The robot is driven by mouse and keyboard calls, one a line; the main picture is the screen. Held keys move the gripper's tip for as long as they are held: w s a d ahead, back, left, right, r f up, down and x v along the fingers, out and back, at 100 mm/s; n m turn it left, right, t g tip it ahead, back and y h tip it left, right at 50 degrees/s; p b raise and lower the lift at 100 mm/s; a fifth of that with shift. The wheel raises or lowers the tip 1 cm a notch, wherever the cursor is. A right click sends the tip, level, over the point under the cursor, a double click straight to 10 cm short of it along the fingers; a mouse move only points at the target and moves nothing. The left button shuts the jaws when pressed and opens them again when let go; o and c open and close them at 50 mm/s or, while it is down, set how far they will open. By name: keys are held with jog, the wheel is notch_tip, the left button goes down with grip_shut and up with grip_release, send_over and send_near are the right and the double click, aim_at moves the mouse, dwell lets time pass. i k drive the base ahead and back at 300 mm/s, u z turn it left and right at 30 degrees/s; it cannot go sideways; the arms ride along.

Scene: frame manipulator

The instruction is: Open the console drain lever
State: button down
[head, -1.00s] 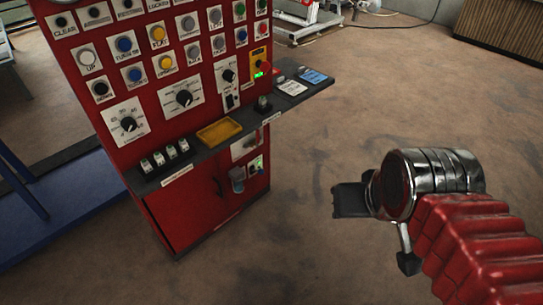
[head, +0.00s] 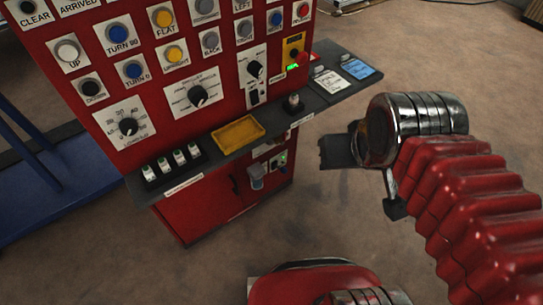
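The red console (head: 205,205) stands left of centre in the head view. Under its shelf, on the right part of the front, are a white plate (head: 266,149), a small clear bowl (head: 257,178) and a fitting with a green light and a blue part (head: 282,163). I cannot make out for sure which small part is the drain lever. My gripper (head: 335,153) is a dark block ahead of the chrome wrist, right of these fittings and apart from the console in the picture. Nothing shows in it. Its fingers are too dark to tell their opening.
The console's dark shelf (head: 222,158) juts out above the fittings, with a yellow tray (head: 238,134) and switches on it. Its right end carries cards (head: 357,69). A blue frame (head: 40,190) stands at left.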

aim_at(283, 171)
jog(key=u, duration=0.5)
jog(key=i, duration=0.9)
jog(key=u, duration=0.5)
